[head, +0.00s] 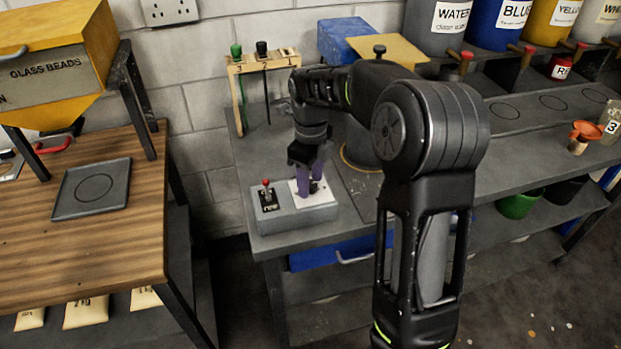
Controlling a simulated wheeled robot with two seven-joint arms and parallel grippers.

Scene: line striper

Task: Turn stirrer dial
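The grey control box (290,212) stands on the left end of the grey bench. It has a white plate (322,197) on its right part and a red-tipped toggle switch (266,188) on its left part. My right gripper (309,189) points down with its purple fingers at the white plate. The stirrer dial does not show; the fingers cover the middle of the plate. I cannot tell whether the fingers are shut on a dial there. My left gripper is not in view.
A wooden rack (262,63) with green-handled and black-handled tools stands behind the box. Paint drums (497,22) line the back shelf. A wooden table (60,220) with a square dark tray (118,186) is at the left. My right arm crosses above the bench.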

